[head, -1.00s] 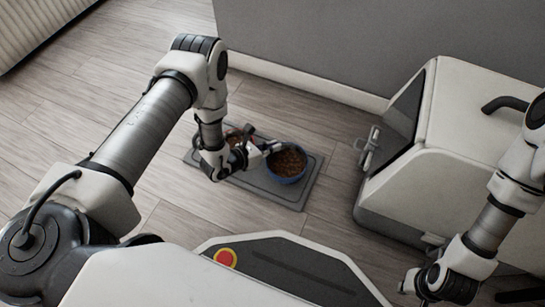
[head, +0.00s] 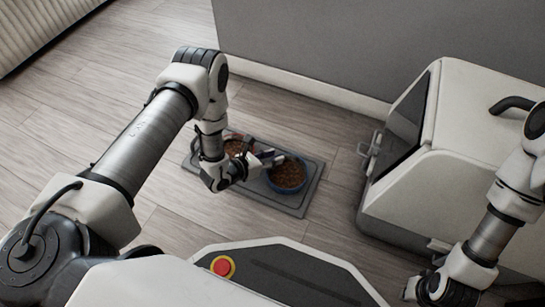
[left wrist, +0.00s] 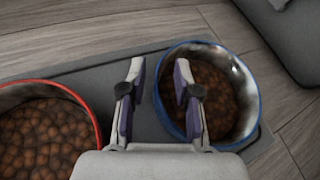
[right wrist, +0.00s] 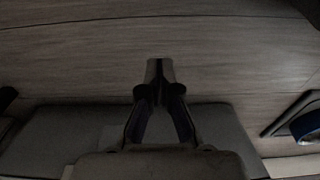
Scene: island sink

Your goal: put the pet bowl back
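The blue pet bowl (head: 288,188), full of brown kibble, is on the right part of the grey feeding mat (head: 262,194) in the head view. A red-rimmed bowl of kibble (head: 234,148) sits on the mat's left part, partly hidden by my left arm. My left gripper (head: 272,158) is at the blue bowl's left side. In the left wrist view its fingers (left wrist: 158,75) are apart, with the left rim of the blue bowl (left wrist: 247,75) between them: one finger outside, one over the inside. My right gripper (right wrist: 160,75) is empty with its fingertips together; it also shows in the head view (head: 412,288).
A white pet carrier (head: 440,185) with a dark door and black handle stands on the floor right of the mat. A grey wall (head: 380,45) with a white baseboard runs behind. The wooden floor (head: 75,110) left of the mat is clear.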

